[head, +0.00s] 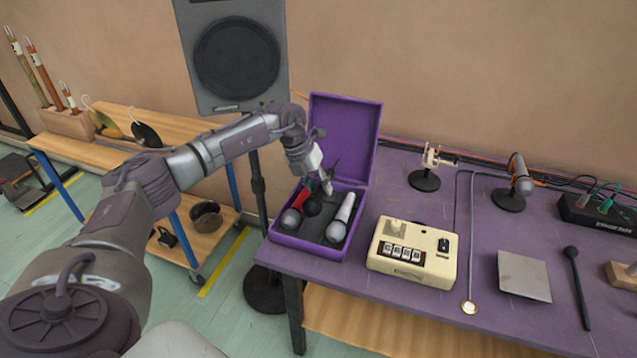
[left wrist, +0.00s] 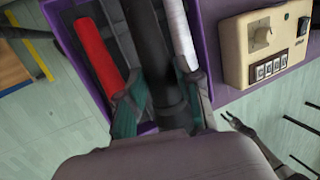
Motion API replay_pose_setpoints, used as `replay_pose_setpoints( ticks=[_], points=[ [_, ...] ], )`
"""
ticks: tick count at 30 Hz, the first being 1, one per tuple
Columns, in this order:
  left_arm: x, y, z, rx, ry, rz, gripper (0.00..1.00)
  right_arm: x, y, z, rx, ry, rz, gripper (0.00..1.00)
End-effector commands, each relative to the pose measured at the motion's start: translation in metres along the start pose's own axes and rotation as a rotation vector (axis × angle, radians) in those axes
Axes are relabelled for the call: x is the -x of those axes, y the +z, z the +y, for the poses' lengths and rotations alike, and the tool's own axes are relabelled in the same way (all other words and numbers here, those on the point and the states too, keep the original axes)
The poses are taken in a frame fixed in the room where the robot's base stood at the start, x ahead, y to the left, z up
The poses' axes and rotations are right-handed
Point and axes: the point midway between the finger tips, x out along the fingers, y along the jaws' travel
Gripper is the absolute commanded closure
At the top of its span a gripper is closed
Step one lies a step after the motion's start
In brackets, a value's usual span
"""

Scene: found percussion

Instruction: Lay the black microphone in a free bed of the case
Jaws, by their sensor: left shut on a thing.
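The purple case (head: 291,243) stands open at the left end of the purple table, its lid upright behind. A red microphone (head: 297,200) lies in its left bed and a white microphone (head: 345,207) in its right bed. My left gripper (head: 324,183) is over the case, shut on the black microphone (head: 312,207). In the left wrist view the black microphone (left wrist: 147,45) runs between my fingers, between the red microphone (left wrist: 96,52) and the white microphone (left wrist: 180,30), over the middle bed. I cannot tell whether it touches the bed. My right gripper is not seen in the head view.
A cream box with buttons (head: 412,252) stands just right of the case. A loudspeaker (head: 236,60) on a stand is behind on the left. A square plate (head: 524,276), a black mallet (head: 577,285) and small stands are farther right. A wooden cart (head: 75,157) is at left.

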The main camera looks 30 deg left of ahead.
Motion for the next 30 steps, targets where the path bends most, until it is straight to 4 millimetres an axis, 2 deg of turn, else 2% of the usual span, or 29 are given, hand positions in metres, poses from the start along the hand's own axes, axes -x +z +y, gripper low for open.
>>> replay_pose_setpoints(
  ticks=[1,15,21,30],
  points=[
    [-0.008,-0.001,0.002,0.0,-0.001,0.0,1.0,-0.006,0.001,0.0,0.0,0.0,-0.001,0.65],
    [-0.051,-0.008,0.017,0.0,-0.001,-0.001,1.0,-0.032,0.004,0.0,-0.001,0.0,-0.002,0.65],
    [-0.06,-0.009,0.019,-0.001,-0.001,-0.002,1.0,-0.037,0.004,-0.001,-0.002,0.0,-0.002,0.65],
    [-0.06,-0.009,0.019,-0.001,-0.001,-0.002,1.0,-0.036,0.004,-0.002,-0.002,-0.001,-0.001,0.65]
  ],
)
